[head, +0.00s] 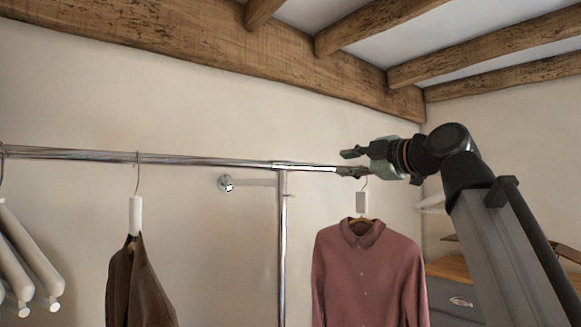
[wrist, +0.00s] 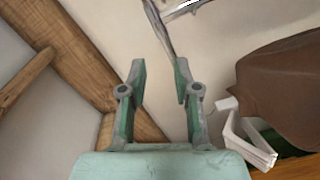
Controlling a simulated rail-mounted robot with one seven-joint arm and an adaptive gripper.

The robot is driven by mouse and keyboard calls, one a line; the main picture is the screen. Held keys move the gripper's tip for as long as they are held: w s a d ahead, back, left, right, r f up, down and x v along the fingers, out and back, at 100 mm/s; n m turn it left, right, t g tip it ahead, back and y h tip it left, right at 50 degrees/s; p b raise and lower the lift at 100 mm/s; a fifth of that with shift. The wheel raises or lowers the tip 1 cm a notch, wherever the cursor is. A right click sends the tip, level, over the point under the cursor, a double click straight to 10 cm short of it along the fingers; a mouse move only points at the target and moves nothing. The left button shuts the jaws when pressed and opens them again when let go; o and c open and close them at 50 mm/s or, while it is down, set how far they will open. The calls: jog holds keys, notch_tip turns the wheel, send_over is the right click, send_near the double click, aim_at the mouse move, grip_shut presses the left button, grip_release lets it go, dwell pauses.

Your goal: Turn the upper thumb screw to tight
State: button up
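My gripper (head: 350,162) is at the right end of the chrome rail (head: 215,160) in the head view. Its fingers are apart with nothing held between them. In the wrist view, the open gripper (wrist: 160,75) shows its green-grey fingers, and the rail (wrist: 160,28) runs down from the top to the right finger. I cannot tell whether they touch. A chrome post (head: 282,250) meets the rail at a joint left of my gripper. I cannot make out the upper thumb screw clearly in either view, nor how tight it is.
A pink shirt (head: 368,270) hangs just below my gripper. A dark brown garment (head: 138,285) and pale hangers (head: 25,260) hang further left. A round wall fitting (head: 226,183) is behind the rail. A wooden-topped cabinet (head: 450,268) stands right. Space above the rail is free.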

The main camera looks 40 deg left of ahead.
aim_at(293, 165)
jog(key=shift+w+a+r+n+p, duration=0.1)
jog(key=shift+w+a+n+p, duration=0.65)
jog(key=shift+a, duration=2.1)
jog(key=shift+w+a+r+n+p, duration=0.1)
jog(key=shift+w+a+n+p, duration=0.25)
jog(key=shift+a+p, duration=1.65)
jog(key=shift+w+a+r+n+p, duration=0.1)
jog(key=shift+w+a+n, duration=0.45)
jog(key=shift+a, duration=3.2)
grip_shut()
